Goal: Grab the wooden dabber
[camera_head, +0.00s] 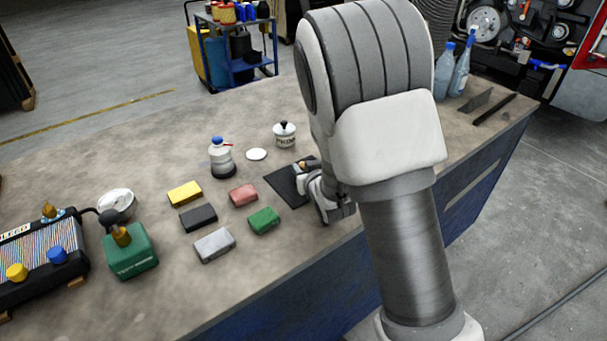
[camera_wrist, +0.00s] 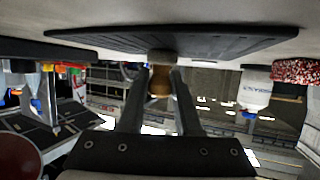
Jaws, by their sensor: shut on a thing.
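The wooden dabber (camera_wrist: 159,82) is between the two fingers of my gripper (camera_wrist: 158,75) in the wrist view, its brown body showing. The gripper is shut on it. The dabber's end is close to a flat dark mat (camera_wrist: 215,40); I cannot tell whether it touches. In the head view the gripper (camera_head: 308,178) is low at the right end of the dark mat (camera_head: 283,187), near the table's front edge. A small brown bit of the dabber (camera_head: 302,166) shows there; my arm and gripper hide the rest.
Left of the mat lie several coloured blocks, including a red one (camera_head: 243,194) and a green one (camera_head: 264,220). A bottle (camera_head: 221,160), a white disc (camera_head: 256,154) and a lidded pot (camera_head: 285,135) stand behind. Blue bottles (camera_head: 452,72) stand at the back right.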

